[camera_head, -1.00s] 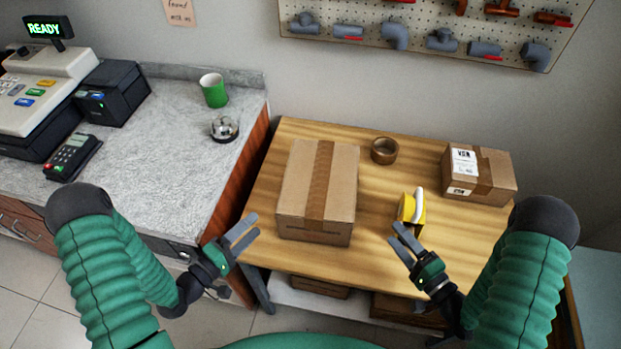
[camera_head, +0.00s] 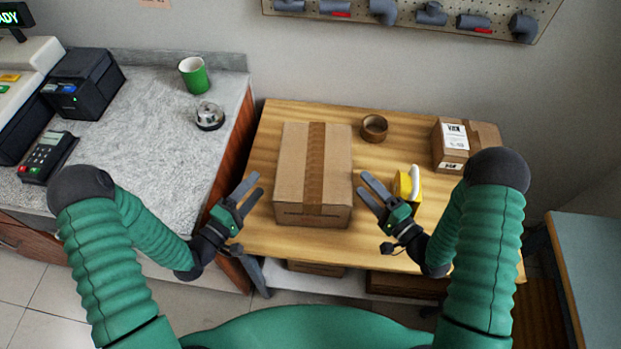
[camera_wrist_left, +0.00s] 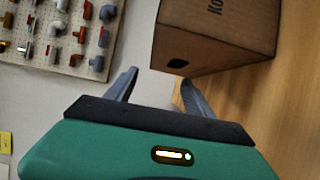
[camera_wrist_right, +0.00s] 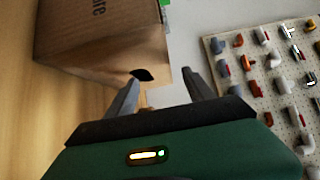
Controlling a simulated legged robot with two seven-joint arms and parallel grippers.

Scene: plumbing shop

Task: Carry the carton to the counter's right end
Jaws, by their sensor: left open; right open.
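The carton (camera_head: 290,165) is a closed brown box with a strip of tape along its top. It stands on the wooden table, between my two grippers. My left gripper (camera_head: 246,192) is open and empty, just left of the carton's near left side. My right gripper (camera_head: 368,190) is open and empty, close to the carton's right side. The carton also shows in the left wrist view (camera_wrist_left: 215,35) and in the right wrist view (camera_wrist_right: 100,40), each with a dark hand hole beyond the fingers. The grey stone counter (camera_head: 150,130) is at the left.
A tape roll (camera_head: 374,127), a yellow tape dispenser (camera_head: 407,186) and a smaller labelled box (camera_head: 484,135) stand right of the carton. A bell (camera_head: 209,117), green cup (camera_head: 193,75) and card terminal (camera_head: 47,157) are on the counter. Its right part has clear room in front of the bell.

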